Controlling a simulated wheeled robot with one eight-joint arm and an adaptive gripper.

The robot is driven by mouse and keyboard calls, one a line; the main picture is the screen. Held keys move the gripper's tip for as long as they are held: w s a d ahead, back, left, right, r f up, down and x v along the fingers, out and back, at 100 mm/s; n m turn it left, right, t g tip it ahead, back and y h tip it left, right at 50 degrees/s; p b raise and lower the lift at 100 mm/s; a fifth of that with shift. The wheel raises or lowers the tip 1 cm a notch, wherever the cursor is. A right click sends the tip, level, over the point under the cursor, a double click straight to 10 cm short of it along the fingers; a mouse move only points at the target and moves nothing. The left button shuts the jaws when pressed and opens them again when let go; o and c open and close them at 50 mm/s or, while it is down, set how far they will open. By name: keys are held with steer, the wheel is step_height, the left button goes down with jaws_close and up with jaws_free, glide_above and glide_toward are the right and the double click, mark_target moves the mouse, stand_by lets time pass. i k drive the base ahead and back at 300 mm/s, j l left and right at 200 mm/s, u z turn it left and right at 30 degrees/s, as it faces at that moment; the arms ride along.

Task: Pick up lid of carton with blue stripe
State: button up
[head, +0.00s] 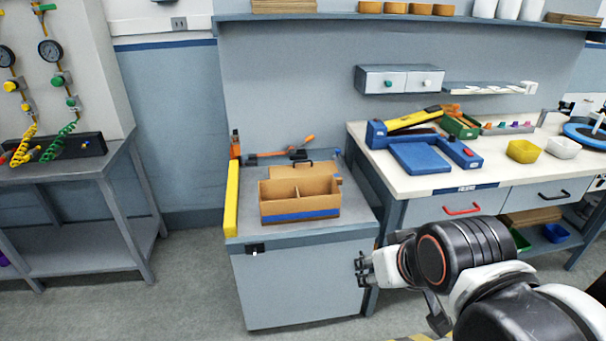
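The brown carton with a blue stripe (301,207) stands on the grey cabinet top, open upward, with a divider inside. A flat brown piece with a dark handle, which looks like its lid (289,172), is right behind the carton. Its lower part is hidden by the carton, and I cannot tell whether they touch.
A yellow bar (232,198) runs along the left edge of the cabinet top (355,217). An orange-handled tool (270,154) lies at the back. The white workbench (400,182) on the right holds a blue tray (421,158) and yellow bin (524,151). Floor is clear left of the cabinet.

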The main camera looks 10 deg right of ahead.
mark_target(285, 172)
steer(key=i+j+z, duration=0.15)
steer(key=i, duration=0.4)
steer(key=i+j+z, duration=0.1)
steer(key=i+j, duration=0.35)
steer(key=i+j+z, duration=0.15)
steer(key=i+j, duration=0.25)
steer(key=i, duration=0.25)
